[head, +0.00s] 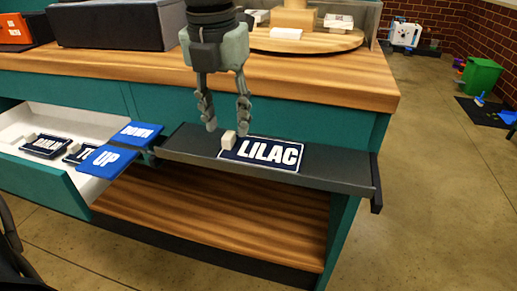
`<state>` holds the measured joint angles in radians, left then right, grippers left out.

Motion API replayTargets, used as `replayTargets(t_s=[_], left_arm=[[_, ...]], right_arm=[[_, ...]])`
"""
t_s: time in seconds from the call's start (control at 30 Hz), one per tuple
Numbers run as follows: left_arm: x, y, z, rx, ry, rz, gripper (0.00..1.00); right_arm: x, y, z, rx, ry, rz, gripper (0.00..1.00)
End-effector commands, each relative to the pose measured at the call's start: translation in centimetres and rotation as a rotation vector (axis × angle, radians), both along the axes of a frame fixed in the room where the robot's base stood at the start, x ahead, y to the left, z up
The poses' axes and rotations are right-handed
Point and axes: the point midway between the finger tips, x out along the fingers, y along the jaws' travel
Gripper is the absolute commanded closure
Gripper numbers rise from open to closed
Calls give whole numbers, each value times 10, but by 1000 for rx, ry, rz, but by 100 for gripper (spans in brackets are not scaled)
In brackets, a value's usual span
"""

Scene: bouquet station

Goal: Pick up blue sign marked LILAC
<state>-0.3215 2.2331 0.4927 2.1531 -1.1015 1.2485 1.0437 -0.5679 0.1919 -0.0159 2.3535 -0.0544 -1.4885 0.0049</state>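The blue sign marked LILAC (270,154) lies face up on a dark grey shelf (340,180) at the front of the station. It has a white border, white letters and a small cream block (229,140) at its left end. My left gripper (228,126) points down just above the sign's left end, close to the block. Its two fingers are spread apart with the block below and between them, and nothing is held. I cannot tell whether a fingertip touches the block. My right gripper is not in view.
An open drawer (40,176) holds more dark signs. The wooden counter (330,84) is behind, with a round wooden board (305,42). Open floor lies to the right.

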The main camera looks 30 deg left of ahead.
Motion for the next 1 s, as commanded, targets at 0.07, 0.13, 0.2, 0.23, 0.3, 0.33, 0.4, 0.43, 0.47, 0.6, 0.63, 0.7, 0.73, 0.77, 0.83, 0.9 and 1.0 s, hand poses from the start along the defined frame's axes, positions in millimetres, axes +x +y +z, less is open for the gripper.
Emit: replayTargets(t_s=[0.07, 0.13, 0.2, 0.23, 0.3, 0.33, 0.4, 0.43, 0.47, 0.6, 0.63, 0.7, 0.73, 0.77, 0.83, 0.9, 1.0], left_arm=[[0, 1, -13, -1, 6, -1, 60], [2, 1, -21, -2, 4, 0, 60], [2, 2, -26, -2, 3, 1, 60], [2, 2, -27, -3, 2, 1, 60], [3, 1, -28, -2, 0, 1, 60], [3, 1, -28, -2, 0, 1, 60], [3, 1, -28, -2, 0, 1, 60], [3, 1, -28, -3, -1, 1, 60], [3, 1, -28, -3, -1, 1, 62], [3, 1, -28, -3, 0, 1, 79], [3, 1, -28, -3, 0, 1, 83], [3, 1, -28, -3, 0, 1, 91], [3, 1, -28, -3, -1, 1, 95], [3, 1, -28, -3, 0, 1, 99], [3, 1, -28, -3, -1, 0, 100], [3, 1, -28, -3, -1, 0, 100], [3, 1, -27, -3, -1, 0, 100]], right_arm=[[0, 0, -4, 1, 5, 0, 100], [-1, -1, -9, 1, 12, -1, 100], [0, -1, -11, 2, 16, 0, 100], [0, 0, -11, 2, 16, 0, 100], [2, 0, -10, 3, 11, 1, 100], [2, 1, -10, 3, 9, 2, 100], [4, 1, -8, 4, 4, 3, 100], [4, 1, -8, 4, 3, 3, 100], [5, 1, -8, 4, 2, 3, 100], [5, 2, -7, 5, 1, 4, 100], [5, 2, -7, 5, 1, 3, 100], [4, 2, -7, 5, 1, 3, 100], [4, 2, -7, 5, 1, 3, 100], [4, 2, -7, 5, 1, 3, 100], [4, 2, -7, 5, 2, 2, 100], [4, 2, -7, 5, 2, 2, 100], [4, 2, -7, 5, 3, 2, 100]])
